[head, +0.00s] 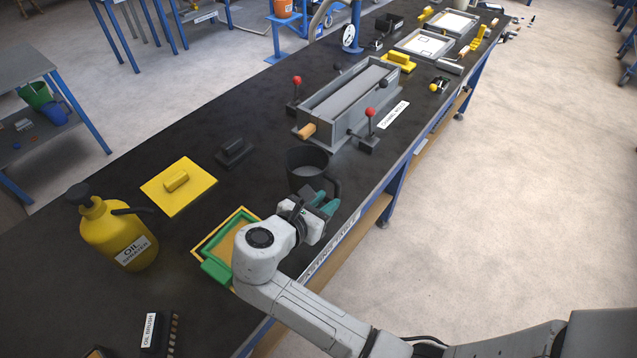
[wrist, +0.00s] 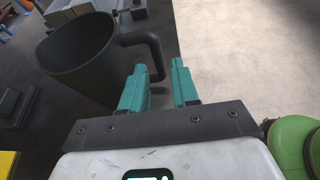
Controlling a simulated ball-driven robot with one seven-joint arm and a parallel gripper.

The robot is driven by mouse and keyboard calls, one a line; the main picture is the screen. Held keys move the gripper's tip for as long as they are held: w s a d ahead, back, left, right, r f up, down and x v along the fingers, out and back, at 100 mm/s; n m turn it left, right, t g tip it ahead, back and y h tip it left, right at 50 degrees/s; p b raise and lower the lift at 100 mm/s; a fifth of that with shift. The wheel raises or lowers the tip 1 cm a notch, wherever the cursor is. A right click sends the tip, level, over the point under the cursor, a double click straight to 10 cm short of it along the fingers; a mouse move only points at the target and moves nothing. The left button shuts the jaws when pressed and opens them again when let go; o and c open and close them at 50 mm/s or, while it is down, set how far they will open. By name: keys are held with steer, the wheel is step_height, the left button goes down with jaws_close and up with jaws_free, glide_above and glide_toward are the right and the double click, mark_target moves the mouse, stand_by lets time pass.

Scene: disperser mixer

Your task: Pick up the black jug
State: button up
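The black jug (head: 306,168) stands upright on the dark bench top near its right edge, just beyond my arm's end. In the wrist view the black jug (wrist: 82,60) fills the upper left, its handle (wrist: 147,52) pointing right. My gripper (head: 328,201) is beside the jug on its handle side. In the wrist view my gripper (wrist: 160,82) has its two teal fingers apart. The left finger is close to the lower part of the handle; I cannot tell if they touch.
A green tray (head: 216,270) lies under my wrist. A grey channel mould (head: 350,92) with red-knobbed levers stands beyond the jug. The bench edge is close on the right.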

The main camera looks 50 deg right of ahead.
mark_target(336, 194)
steer(key=shift+f+x, duration=0.2)
steer(key=shift+x, duration=3.25)
steer(key=shift+w+a, duration=0.1)
steer(key=shift+w, duration=0.05)
jaws_close()
steer(key=shift+r+p, duration=0.25)
steer(key=shift+p, duration=0.05)
